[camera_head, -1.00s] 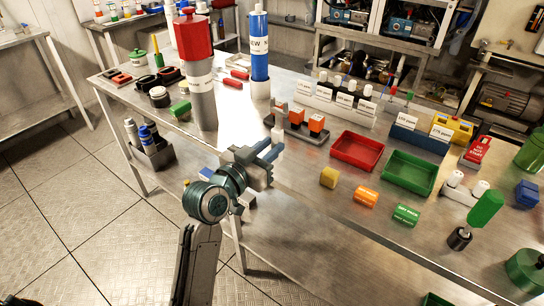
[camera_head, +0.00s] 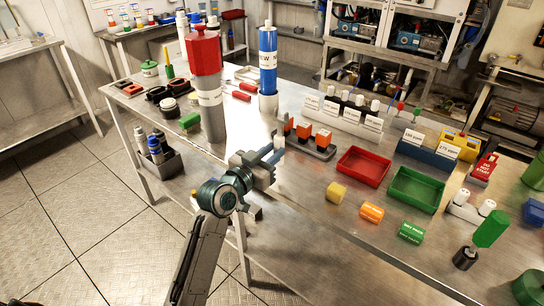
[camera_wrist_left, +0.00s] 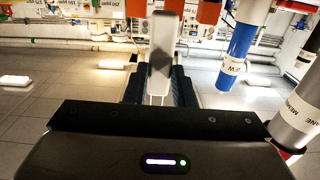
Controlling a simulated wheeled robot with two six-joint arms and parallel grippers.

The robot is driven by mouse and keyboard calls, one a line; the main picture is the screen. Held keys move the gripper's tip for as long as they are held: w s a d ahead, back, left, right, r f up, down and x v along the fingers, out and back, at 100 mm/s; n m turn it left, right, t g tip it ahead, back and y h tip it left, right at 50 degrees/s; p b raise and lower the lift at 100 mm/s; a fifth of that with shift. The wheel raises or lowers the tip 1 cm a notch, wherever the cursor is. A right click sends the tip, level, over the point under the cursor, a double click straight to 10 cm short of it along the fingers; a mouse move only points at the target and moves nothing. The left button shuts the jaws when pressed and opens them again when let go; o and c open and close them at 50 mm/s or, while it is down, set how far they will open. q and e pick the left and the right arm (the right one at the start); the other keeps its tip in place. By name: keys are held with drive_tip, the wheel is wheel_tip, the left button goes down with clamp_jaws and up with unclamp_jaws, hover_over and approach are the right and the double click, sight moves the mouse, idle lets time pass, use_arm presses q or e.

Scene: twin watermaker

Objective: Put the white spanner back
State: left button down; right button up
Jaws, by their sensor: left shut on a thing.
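My left gripper (camera_head: 270,157) is over the front edge of the steel bench. Its dark blue fingers are shut on a pale, upright piece, which I take to be the white spanner (camera_head: 279,140). In the left wrist view, the white spanner (camera_wrist_left: 161,52) stands out between the fingers, with a grey patch in its middle. My right gripper is not in view.
Close behind the gripper is a grey stand with orange blocks (camera_head: 323,138). A grey canister with a red top (camera_head: 205,55) and a blue cartridge (camera_head: 268,50) stand to the left and behind. A red tray (camera_head: 363,166) and a green tray (camera_head: 416,189) lie to the right.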

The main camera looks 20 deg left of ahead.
use_arm(q)
drive_tip(key=shift+w+a, duration=0.2)
drive_tip(key=shift+w, duration=0.55)
drive_tip(key=shift+w+a+f, duration=0.1)
drive_tip(key=shift+w+f, duration=0.05)
drive_tip(key=shift+f, duration=0.75)
drive_tip(key=shift+w+f, duration=0.1)
drive_tip(key=shift+f, duration=0.8)
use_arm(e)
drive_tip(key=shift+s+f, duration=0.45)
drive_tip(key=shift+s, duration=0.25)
use_arm(q)
drive_tip(key=shift+f, duration=0.1)
